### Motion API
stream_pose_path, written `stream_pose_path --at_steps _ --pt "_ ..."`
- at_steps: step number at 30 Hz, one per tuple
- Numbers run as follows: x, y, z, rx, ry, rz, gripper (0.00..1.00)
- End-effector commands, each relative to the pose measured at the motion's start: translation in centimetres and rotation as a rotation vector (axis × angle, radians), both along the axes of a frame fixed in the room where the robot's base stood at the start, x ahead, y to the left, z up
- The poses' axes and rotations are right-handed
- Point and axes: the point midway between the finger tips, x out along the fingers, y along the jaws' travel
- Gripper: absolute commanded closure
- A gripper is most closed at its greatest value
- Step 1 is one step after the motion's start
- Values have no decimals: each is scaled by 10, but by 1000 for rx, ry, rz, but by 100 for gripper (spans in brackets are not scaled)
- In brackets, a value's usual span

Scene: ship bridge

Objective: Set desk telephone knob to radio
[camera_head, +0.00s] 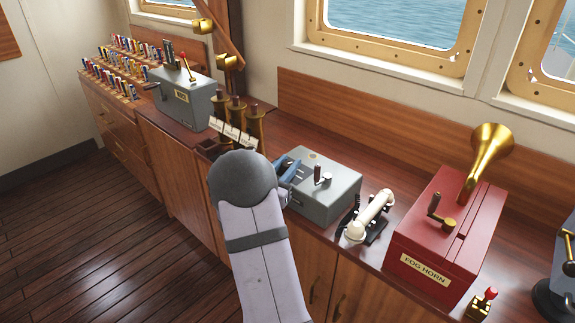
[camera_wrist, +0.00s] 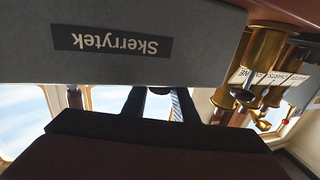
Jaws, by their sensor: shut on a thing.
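A grey box (camera_head: 330,193) stands on the wooden counter, with a small upright lever on its top. Its face fills the top of the wrist view, with an upside-down "Skerrytek" label (camera_wrist: 112,42). A cream handset (camera_head: 370,214) lies on a black cradle just right of the box. My gripper (camera_head: 291,170) is at the box's left side, its blue part against the box and mostly hidden by my arm. In the wrist view my gripper's two dark fingers (camera_wrist: 160,104) reach under the box's edge, around a small dark knob (camera_wrist: 158,91). The knob is mostly hidden and its setting cannot be read.
A red fog horn box (camera_head: 445,235) with a brass horn stands right of the handset. Brass cylinders (camera_head: 238,113) stand close on the left; they also show in the wrist view (camera_wrist: 262,65). A grey lever box (camera_head: 184,97) is further left. Windows line the wall behind.

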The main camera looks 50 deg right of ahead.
Motion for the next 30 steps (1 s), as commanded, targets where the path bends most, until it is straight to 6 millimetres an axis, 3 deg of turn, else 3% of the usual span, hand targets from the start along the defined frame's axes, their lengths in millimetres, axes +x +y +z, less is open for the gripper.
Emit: stream_pose_path --at_steps 30 --pt "0 1 -3 0 -2 -667 96"
